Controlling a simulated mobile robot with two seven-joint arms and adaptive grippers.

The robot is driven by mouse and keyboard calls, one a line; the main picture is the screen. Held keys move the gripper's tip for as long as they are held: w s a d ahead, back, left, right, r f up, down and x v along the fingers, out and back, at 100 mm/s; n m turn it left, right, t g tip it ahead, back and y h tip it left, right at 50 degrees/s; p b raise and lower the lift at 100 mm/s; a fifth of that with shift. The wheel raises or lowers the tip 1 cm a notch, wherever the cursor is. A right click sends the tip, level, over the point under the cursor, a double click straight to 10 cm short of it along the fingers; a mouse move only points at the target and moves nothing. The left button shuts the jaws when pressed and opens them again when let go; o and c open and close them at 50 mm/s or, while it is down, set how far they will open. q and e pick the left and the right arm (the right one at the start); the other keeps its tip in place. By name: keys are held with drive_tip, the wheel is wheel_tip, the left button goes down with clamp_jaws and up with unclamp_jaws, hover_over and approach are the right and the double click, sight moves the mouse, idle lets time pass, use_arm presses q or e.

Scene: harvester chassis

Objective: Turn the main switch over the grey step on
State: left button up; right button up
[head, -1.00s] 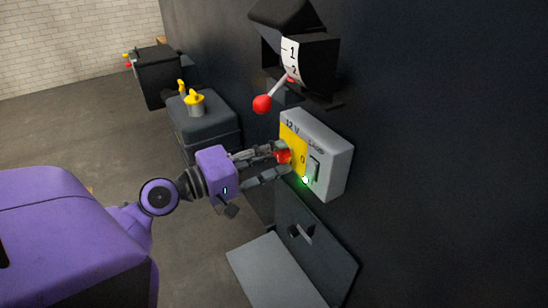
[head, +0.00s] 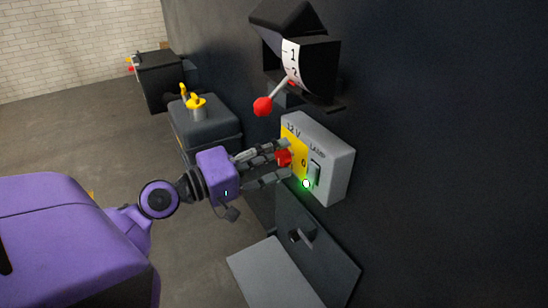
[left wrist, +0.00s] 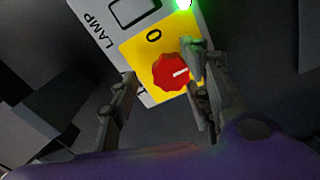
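The main switch is a red knob (head: 284,157) on the yellow panel of a grey box marked "12 V" and "LAMP" (head: 334,165), above the grey step (head: 268,274). In the left wrist view the knob (left wrist: 172,73) has a white mark pointing right, away from the "0". A green light (head: 306,184) glows at the box's lower edge. My left gripper (head: 287,161) is open, its fingers on either side of the knob. In the left wrist view one finger is very close to the knob, contact unclear; the other is apart. My right gripper is not in view.
A lever with a red ball (head: 263,106) and a 1–2 scale sits just above the box. A lamp rocker switch (head: 314,173) is beside the yellow panel. A dark box with yellow fittings (head: 205,122) stands behind my left gripper. Open floor lies left.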

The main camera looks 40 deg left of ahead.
use_arm(q)
drive_tip(key=shift+a+f, duration=0.2)
drive_tip(key=shift+a, duration=0.05)
drive_tip(key=shift+s+a, duration=0.1)
drive_tip(key=shift+s, duration=0.1)
drive_tip(key=v, duration=1.1)
drive_tip(key=shift+s, duration=0.25)
